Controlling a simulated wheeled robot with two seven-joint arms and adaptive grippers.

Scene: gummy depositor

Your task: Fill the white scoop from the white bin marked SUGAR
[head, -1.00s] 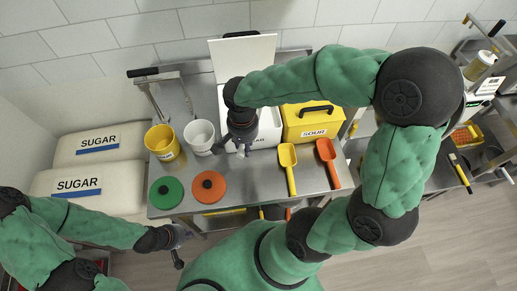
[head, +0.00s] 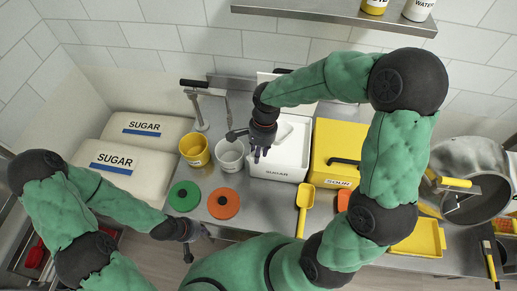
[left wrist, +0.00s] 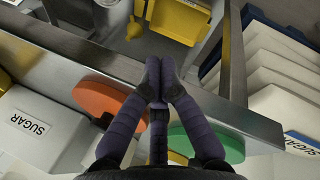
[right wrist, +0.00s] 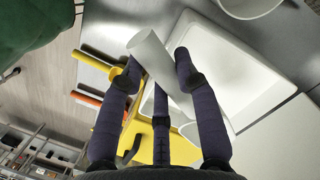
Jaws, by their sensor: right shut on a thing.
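The white bin marked SUGAR (head: 270,172) stands open on the steel table; its inside is white, and its pale rim also shows in the right wrist view (right wrist: 235,50). My right gripper (head: 262,150) is over the bin's left part. In the right wrist view its fingers (right wrist: 155,72) are shut on a white tapered piece, the white scoop (right wrist: 152,55). Part of the scoop (head: 284,131) shows inside the bin in the head view; how much sugar it holds cannot be told. My left gripper (left wrist: 160,80) is empty, its fingertips together, in front of the table.
A white tub (head: 229,155) and a yellow tub (head: 194,148) stand left of the bin. The yellow SOUR bin (head: 335,145) is close on its right. Green (head: 184,196) and orange (head: 223,203) lids and a yellow scoop (head: 304,200) lie in front. SUGAR sacks (head: 125,170) lie left.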

